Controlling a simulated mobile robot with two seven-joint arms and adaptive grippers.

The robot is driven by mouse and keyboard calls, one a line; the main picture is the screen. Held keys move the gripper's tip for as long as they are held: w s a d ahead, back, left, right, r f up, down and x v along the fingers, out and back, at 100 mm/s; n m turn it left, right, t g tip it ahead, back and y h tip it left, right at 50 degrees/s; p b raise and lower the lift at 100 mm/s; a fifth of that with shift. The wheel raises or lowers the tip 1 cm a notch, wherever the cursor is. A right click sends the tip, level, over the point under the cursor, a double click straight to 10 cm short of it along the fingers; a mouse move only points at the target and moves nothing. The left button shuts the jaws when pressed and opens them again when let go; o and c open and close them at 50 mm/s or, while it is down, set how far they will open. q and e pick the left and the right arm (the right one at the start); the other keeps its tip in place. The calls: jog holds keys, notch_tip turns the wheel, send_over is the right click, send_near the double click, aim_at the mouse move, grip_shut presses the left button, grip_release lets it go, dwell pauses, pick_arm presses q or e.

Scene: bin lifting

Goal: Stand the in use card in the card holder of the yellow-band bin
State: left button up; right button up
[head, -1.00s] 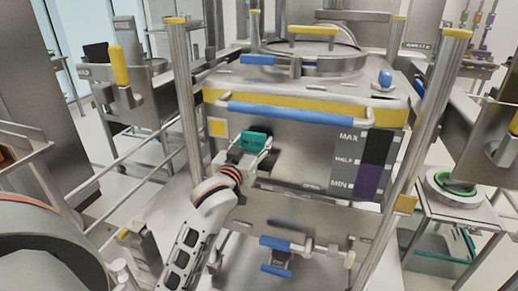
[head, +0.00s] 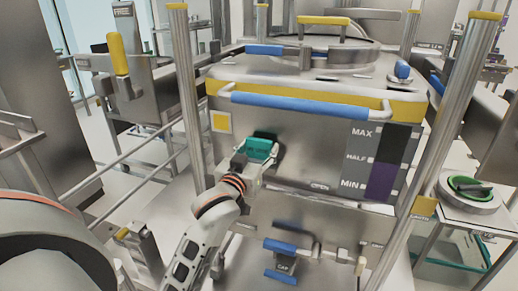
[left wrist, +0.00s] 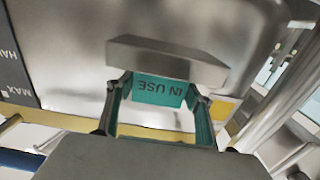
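The teal in use card (head: 262,150) is at the front face of the yellow-band bin (head: 310,135), to the right of a yellow square mark. My left gripper (head: 256,160) is around it; in the left wrist view its fingertips (left wrist: 160,84) meet the card's two side edges. The card's lettering shows upside down in that view (left wrist: 160,93). A grey block (left wrist: 168,62), seemingly the card holder, covers the card's lower edge. I cannot tell whether the card is seated in it. My right gripper is not in view.
A blue handle bar (head: 307,106) runs across the bin's front above the card. A level gauge (head: 385,160) is at the right. Metal posts (head: 187,90) flank the bin. A blue-handled fitting (head: 285,247) sits below.

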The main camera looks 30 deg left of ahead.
pick_arm(q)
jog(key=shift+o, duration=1.2)
jog(key=shift+r, duration=0.1)
